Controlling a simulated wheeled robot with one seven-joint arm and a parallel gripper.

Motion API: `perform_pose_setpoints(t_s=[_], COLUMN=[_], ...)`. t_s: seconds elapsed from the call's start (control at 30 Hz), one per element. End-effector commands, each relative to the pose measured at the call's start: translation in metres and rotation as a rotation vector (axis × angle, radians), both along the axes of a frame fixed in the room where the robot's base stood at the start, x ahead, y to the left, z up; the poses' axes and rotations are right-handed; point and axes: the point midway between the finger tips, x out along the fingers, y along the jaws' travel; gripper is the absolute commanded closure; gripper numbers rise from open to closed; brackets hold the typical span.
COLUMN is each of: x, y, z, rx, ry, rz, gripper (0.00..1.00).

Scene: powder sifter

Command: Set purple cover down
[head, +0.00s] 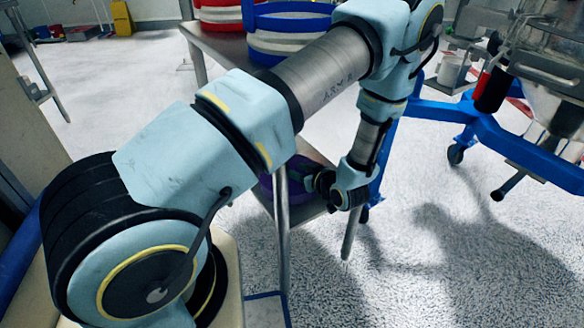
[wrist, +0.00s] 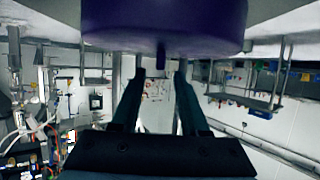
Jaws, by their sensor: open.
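The purple cover (wrist: 165,22) fills the top of the wrist view, its round side facing me, with a short dark peg (wrist: 161,57) pointing down in the picture. In the head view the purple cover (head: 266,186) shows partly on the lower shelf of the metal table, behind a table leg. My gripper (wrist: 160,73) is open, one finger on each side of the peg, with gaps visible between. In the head view my gripper (head: 318,183) reaches in at the lower shelf beside the cover. Whether the fingers touch the cover cannot be told.
The metal table (head: 217,48) holds a red-and-white container (head: 221,15) and a blue-and-white container (head: 290,28) on top. Its leg (head: 281,235) stands close to my arm. A blue wheeled frame (head: 480,125) stands at the right. Floor at the lower right is clear.

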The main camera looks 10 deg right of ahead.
Motion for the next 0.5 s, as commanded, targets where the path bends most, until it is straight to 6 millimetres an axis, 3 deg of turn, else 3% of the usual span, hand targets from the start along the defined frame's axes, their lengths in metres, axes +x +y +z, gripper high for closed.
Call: perform_pose_setpoints(t_s=[0.3, 0.5], x=[-0.055, -0.07], y=[-0.022, -0.028], z=[0.025, 0.032], rx=[-0.001, 0.0], ry=[0.001, 0.0], rz=[-0.003, -0.001], gripper=[0.56, 0.56])
